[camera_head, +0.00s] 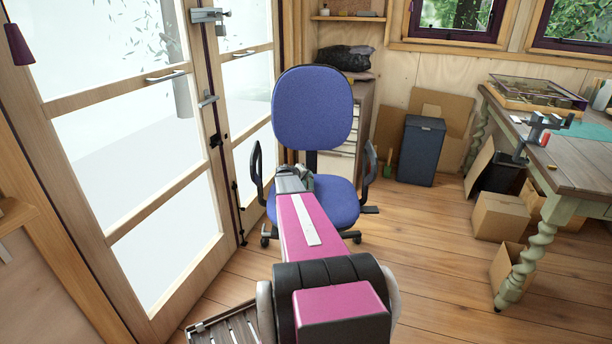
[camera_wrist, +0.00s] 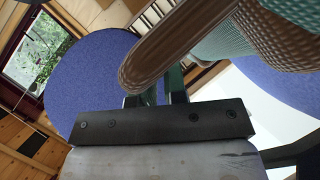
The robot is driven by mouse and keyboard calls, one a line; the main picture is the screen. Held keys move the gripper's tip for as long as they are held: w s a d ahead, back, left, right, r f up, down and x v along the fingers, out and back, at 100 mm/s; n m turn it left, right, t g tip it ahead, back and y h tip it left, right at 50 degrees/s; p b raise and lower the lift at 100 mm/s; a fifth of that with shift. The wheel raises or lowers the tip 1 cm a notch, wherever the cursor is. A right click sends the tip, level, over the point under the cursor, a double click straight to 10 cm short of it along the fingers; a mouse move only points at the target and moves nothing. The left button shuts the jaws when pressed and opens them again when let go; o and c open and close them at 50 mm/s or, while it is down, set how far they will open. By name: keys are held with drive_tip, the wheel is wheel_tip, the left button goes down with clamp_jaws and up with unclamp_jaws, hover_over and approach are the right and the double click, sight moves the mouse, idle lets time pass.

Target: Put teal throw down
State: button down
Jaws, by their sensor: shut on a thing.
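The teal throw (camera_wrist: 235,42) shows in the wrist view at the upper right, a ribbed cloth with a brown woven part (camera_wrist: 180,45). My gripper (camera_wrist: 160,92) is shut on its brown part, just in front of the wrist camera. The throw is cut off by the top and right edges there. In the head view my gripper (camera_head: 294,180) is at the far end of my pink arm, in front of the blue office chair (camera_head: 313,108). I cannot make out the throw in the head view. Whether the throw touches the chair cannot be told.
The chair seat (camera_head: 338,200) is partly behind my arm. Glazed doors (camera_head: 130,150) stand at the left. A wooden table (camera_head: 570,160) with cardboard boxes (camera_head: 500,215) below is at the right. A dark blue bin (camera_head: 421,150) stands at the back. Floor between chair and table is clear.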

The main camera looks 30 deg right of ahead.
drive_tip(key=c, duration=1.2)
unclamp_jaws()
drive_tip(key=shift+o, duration=0.2)
drive_tip(key=shift+s+a+r, duration=0.1)
drive_tip(key=shift+a+r, duration=0.05)
drive_tip(key=shift+a, duration=0.05)
drive_tip(key=v, duration=1.1)
drive_tip(key=s+a+f+g+y, duration=0.1)
drive_tip(key=s+a+y, duration=0.3)
drive_tip(key=s+a, duration=0.3)
drive_tip(key=s+a+f+g+y, duration=0.2)
drive_tip(key=s+a+y, duration=0.2)
drive_tip(key=s+a, duration=0.4)
drive_tip(key=s+a+f+g+y, duration=0.2)
drive_tip(key=s+a, duration=0.6)
drive_tip(key=a, duration=1.1)
drive_tip(key=shift+s+n+y, duration=0.25)
drive_tip(key=shift+n+y, duration=0.15)
drive_tip(key=shift+y, duration=0.8)
